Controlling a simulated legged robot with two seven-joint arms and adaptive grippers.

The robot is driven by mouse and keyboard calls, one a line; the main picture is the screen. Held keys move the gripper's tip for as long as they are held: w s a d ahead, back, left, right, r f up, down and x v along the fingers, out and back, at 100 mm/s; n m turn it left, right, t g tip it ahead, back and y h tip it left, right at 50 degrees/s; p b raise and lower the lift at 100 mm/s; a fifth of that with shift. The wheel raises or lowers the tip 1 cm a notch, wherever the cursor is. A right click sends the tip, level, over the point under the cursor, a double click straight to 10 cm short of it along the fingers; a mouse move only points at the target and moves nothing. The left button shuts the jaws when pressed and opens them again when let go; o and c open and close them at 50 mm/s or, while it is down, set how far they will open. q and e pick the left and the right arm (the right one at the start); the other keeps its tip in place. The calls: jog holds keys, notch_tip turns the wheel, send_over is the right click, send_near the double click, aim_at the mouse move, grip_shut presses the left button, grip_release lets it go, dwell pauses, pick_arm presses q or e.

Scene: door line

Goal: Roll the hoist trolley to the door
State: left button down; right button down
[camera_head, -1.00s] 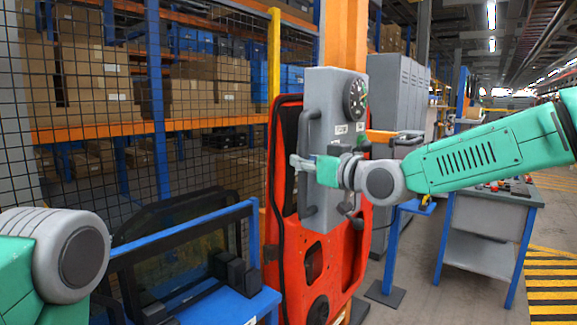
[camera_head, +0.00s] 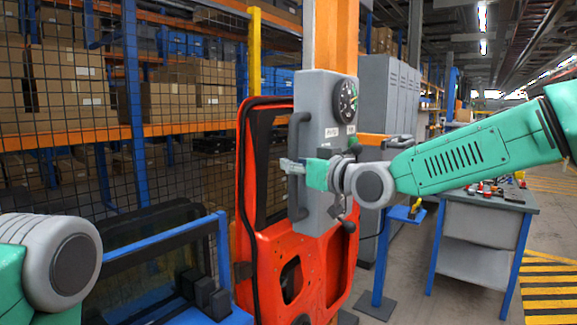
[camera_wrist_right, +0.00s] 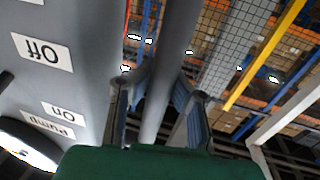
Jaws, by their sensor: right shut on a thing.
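The hoist trolley shows as an upright grey box (camera_head: 327,104) with a round gauge, small labels and vertical grey handles. My right gripper (camera_head: 291,166) is shut on the handle on the box's left side. In the right wrist view, the handle bar (camera_wrist_right: 172,65) runs between my right fingers (camera_wrist_right: 158,105), beside the box face (camera_wrist_right: 75,50) with its "Off", "On" and "Pump" labels. The red door (camera_head: 262,245) stands upright behind and below the box; I cannot tell whether they touch. The trolley's base is hidden. My left gripper is out of view; only part of that arm shows.
A blue stand with dark glass panes (camera_head: 150,260) is at the lower left. Mesh fencing (camera_head: 60,150) and shelves of boxes lie behind. A workbench (camera_head: 480,225) stands at the right.

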jog(key=c, duration=1.8)
grip_release()
jog(key=shift+d+f, duration=0.15)
jog(key=shift+f, duration=0.25)
jog(key=o, duration=0.4)
jog(key=shift+d, duration=0.2)
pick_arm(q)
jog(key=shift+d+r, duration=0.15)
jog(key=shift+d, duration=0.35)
pick_arm(e)
jog(key=shift+d+r, duration=0.3)
